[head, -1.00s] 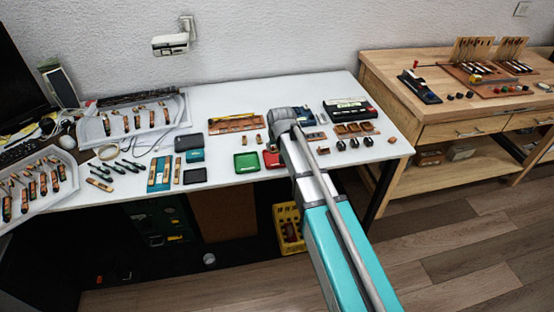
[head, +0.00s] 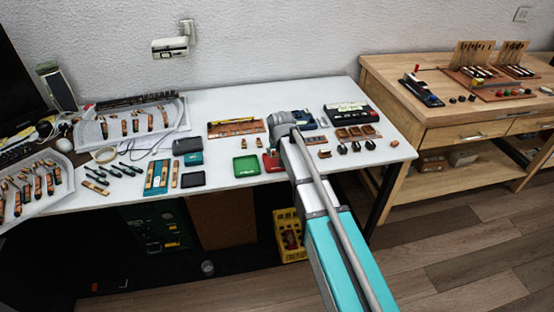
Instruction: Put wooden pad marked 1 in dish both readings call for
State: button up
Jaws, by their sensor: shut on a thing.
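My gripper (head: 281,122) is over the white table, right of its middle; my forearm and wrist cover most of it. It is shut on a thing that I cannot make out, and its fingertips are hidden. A green dish (head: 246,166) is to the left of my wrist. A red dish (head: 270,162) is partly covered by my arm. A dark dish (head: 193,180) lies further left. A small brown block (head: 324,154) lies just right of my arm. The pad's number cannot be read at this size.
A wooden tray (head: 236,126) lies behind the green dish. A black case (head: 347,113) and small brown boxes (head: 358,132) stand on the right. The table's back middle is clear. A wooden bench (head: 450,112) stands at right.

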aim_at(277, 155)
jog(key=shift+f+b, duration=1.3)
jog(key=shift+f, duration=0.35)
jog(key=shift+f, duration=0.1)
jog(key=o, duration=0.9)
jog(key=p+v, duration=1.1)
jog(key=v, duration=0.1)
dwell(0.3)
jog(key=s+d+m+g, duration=0.1)
jog(key=s+d, duration=0.6)
jog(key=s+d+m+g, duration=0.1)
jog(key=s+d, duration=0.6)
jog(key=s+d+f+m+g+h, duration=0.1)
jog(key=s+d+g, duration=0.1)
jog(key=s+d, duration=0.5)
jog(key=shift+s+d, duration=0.15)
jog(key=shift+d, duration=0.3)
